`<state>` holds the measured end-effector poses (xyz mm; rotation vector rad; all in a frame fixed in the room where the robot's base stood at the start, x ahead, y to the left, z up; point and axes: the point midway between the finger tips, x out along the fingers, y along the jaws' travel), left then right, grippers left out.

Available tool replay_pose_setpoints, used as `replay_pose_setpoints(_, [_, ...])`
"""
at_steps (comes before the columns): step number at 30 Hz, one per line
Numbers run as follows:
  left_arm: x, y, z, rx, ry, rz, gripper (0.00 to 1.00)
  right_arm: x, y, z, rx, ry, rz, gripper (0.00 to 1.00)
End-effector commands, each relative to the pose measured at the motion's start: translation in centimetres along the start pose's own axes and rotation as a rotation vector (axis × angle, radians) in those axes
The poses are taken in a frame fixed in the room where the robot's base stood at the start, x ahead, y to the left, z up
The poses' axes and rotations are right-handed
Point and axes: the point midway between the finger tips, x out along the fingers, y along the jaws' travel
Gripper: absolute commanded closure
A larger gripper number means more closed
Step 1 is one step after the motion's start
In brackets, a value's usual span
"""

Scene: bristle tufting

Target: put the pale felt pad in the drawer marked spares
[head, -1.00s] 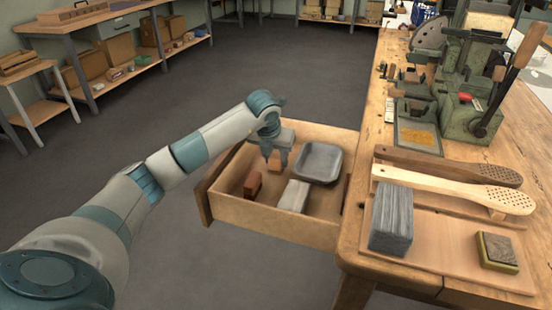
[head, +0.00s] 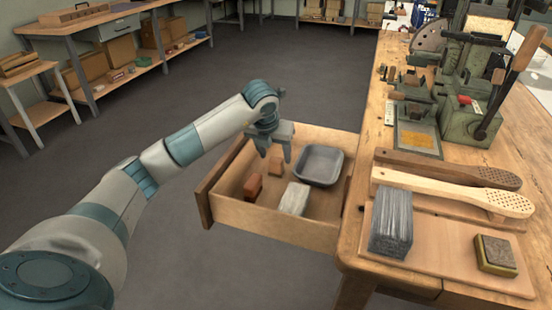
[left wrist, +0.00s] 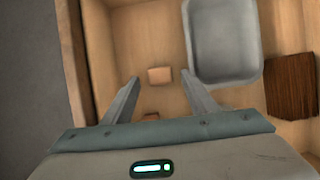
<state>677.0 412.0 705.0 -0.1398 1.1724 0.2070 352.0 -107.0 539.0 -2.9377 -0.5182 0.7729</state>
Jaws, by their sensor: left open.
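An open drawer (head: 262,213) sticks out from the bench's left side; no marking on it is readable. A pale grey-white block, which looks like the felt pad (head: 294,199), lies on its floor near the front wall. My left gripper (head: 275,158) points down over the drawer, open and empty. A small tan block (head: 276,168) lies on the drawer floor below its fingertips, and shows between them in the left wrist view (left wrist: 160,76). The pale pad is not seen in the left wrist view. My right gripper is out of view.
A grey tray (head: 319,165) fills the drawer's back right. A reddish-brown block (head: 252,185) lies at its left. The bench holds a grey bristle bundle (head: 391,224), two brush handles (head: 450,188), a dark block (head: 495,252) and a green machine (head: 470,100).

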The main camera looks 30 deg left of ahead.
Motion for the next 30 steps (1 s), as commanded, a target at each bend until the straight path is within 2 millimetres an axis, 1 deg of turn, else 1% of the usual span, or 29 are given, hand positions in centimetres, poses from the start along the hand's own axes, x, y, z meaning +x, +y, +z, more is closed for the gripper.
replay_pose_setpoints(1, [-1.2, 0.0, 0.1, 0.001, -0.003, 0.000, 0.47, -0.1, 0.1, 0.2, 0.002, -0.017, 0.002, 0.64])
replay_pose_setpoints(6, [-4.3, 0.0, 0.1, 0.001, -0.004, 0.001, 0.47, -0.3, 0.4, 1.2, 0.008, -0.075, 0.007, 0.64])
replay_pose_setpoints(12, [-6.8, 0.0, 0.1, 0.001, -0.002, 0.000, 0.47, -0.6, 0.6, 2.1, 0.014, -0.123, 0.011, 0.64])
replay_pose_setpoints(18, [-7.8, 0.0, 0.0, 0.000, 0.001, 0.001, 0.47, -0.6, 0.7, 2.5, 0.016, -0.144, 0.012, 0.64])
replay_pose_setpoints(30, [-7.8, 0.0, 0.0, 0.000, 0.000, 0.001, 0.47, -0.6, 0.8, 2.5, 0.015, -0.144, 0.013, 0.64])
